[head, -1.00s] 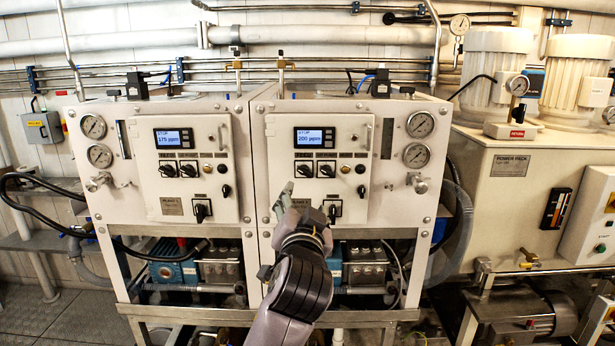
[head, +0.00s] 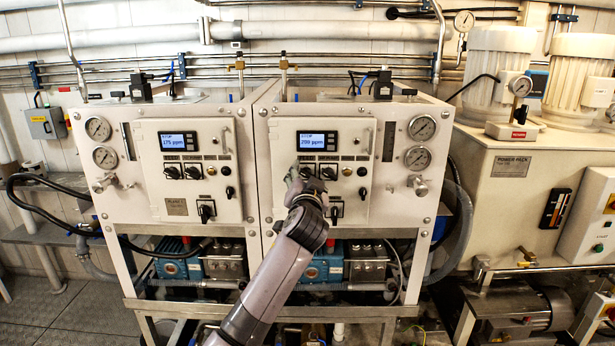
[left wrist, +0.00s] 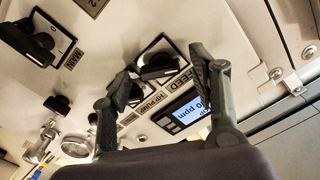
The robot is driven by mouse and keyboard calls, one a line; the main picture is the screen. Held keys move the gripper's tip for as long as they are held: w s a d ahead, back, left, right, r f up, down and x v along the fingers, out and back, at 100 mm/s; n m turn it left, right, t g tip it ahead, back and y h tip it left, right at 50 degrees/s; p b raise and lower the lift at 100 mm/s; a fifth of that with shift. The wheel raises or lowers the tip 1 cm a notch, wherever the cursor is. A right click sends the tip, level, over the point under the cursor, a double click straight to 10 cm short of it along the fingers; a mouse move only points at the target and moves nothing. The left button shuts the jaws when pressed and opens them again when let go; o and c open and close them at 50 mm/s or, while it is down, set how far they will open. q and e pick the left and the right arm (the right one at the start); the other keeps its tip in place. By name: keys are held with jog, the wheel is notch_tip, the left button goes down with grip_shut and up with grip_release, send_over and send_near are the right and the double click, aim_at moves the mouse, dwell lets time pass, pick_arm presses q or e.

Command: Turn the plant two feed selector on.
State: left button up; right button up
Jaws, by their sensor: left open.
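The plant two panel (head: 350,205) is the right of two white panels in the head view. Its display (left wrist: 186,112) reads 200 ppm in the left wrist view. The feed selector (left wrist: 158,66) is a black lever knob on a square plate labelled FEED. My left gripper (left wrist: 160,63) is open, one finger on each side of that knob; I cannot tell whether they touch it.
The HP pump selector (head: 331,173) is close right of my gripper in the head view. The main switch (left wrist: 38,46) shows in the left wrist view. The plant one panel (head: 160,200) is to the left, the power pack (head: 520,215) to the right.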

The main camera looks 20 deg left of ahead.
pick_arm(q)
jog(key=shift+w, duration=0.1)
jog(key=shift+c, duration=0.5)
jog(key=c, duration=1.1)
